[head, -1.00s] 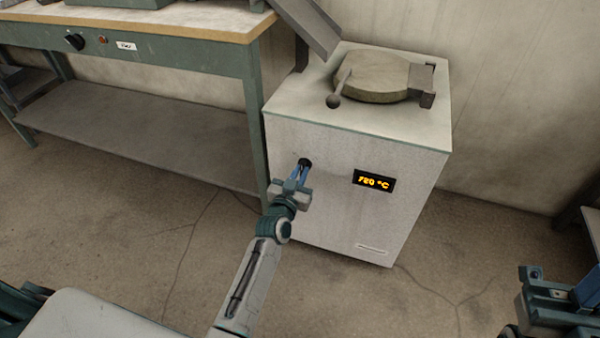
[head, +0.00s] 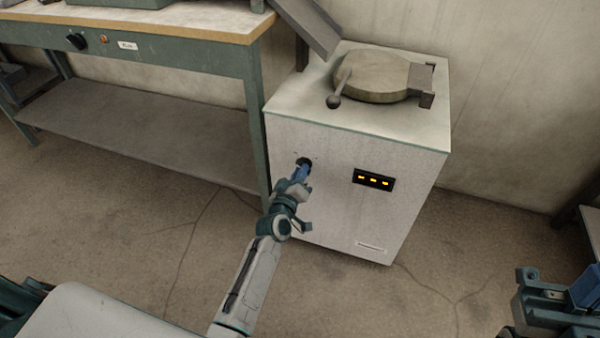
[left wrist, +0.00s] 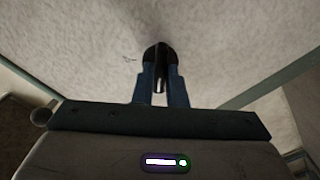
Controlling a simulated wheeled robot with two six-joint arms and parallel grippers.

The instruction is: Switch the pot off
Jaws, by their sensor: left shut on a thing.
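The pot is a white cabinet (head: 340,215) with a round lid (head: 372,76) shut on its top. Its display (head: 373,180) shows three orange dashes in place of a temperature. A black knob (head: 305,163) sits on the front face, left of the display. My left gripper (head: 303,170) is shut on this knob, and its wrist is turned. In the left wrist view the two blue fingers hold the knob (left wrist: 160,53) from both sides, with its dark ridge between them. My right gripper (head: 555,295) shows only in part at the lower right, away from the pot.
A green workbench (head: 150,65) with a wooden top and a lower shelf stands to the left of the pot. A grey chute (head: 308,25) slants down beside the pot's top. Another table edge (head: 590,225) shows at the far right. The floor before the pot is clear.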

